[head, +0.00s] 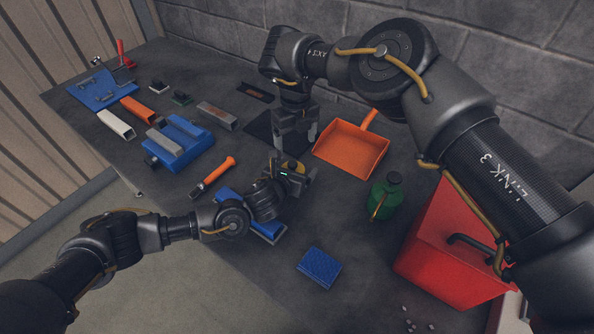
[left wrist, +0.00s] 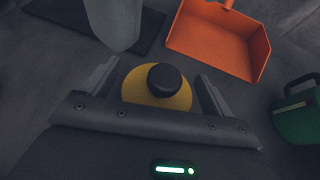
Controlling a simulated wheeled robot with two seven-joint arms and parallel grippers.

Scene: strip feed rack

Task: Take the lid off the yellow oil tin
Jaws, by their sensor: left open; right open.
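The yellow oil tin shows from above in the left wrist view (left wrist: 158,98), with a round black lid (left wrist: 164,79) on its top. In the head view only a bit of yellow (head: 292,166) shows behind my left gripper (head: 303,172). My left gripper is open, and its two fingers (left wrist: 158,76) stand on either side of the tin in the left wrist view. I cannot tell if they touch it. My right gripper (head: 292,143) is open and points down over a dark mat, behind the tin. Its fingertips are hard to make out.
An orange dustpan (head: 352,147) lies behind and right of the tin. A green can (head: 384,198) and a red box (head: 450,250) stand further right. A blue block (head: 319,267) lies near the front. An orange-handled tool (head: 214,174) and blue trays (head: 180,138) lie left.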

